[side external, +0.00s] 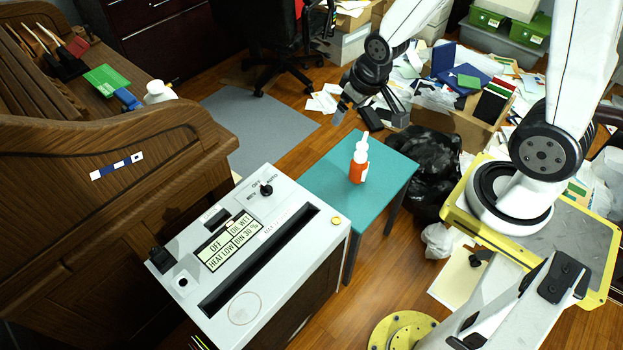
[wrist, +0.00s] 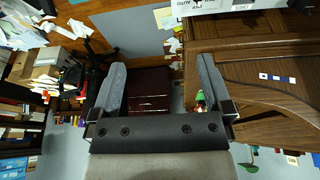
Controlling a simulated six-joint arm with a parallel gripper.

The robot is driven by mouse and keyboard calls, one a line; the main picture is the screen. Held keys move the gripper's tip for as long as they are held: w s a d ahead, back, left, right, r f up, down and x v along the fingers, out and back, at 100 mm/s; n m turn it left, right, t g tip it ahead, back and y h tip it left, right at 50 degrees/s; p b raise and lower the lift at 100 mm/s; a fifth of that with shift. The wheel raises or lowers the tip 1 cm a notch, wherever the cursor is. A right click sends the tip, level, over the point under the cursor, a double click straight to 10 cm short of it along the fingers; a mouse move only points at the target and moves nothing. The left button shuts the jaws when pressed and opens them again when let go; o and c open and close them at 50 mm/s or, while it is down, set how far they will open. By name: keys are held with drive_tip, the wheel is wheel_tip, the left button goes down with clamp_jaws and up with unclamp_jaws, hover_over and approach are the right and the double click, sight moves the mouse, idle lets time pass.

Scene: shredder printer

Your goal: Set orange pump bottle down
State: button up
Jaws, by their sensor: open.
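The orange pump bottle (side external: 358,163) has a white pump top and stands upright on the small teal table (side external: 328,186) in the side view. My gripper (side external: 343,112) is raised above and behind the bottle, apart from it. In the wrist view my gripper (wrist: 160,85) shows two widely spread fingers with nothing between them. The bottle cannot be made out in the wrist view.
The white shredder (side external: 253,255) with a long slot stands beside the teal table. A wooden roll-top desk (side external: 90,190) is at left. A black bag (side external: 430,165) and paper-filled boxes (side external: 470,125) crowd the right. The table around the bottle is clear.

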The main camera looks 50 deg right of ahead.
drive_tip(key=s+a+r+g, duration=0.1)
drive_tip(key=s+a+r, duration=0.1)
drive_tip(key=s, duration=0.3)
drive_tip(key=shift+a+r, duration=0.3)
drive_tip(key=shift+r, duration=0.05)
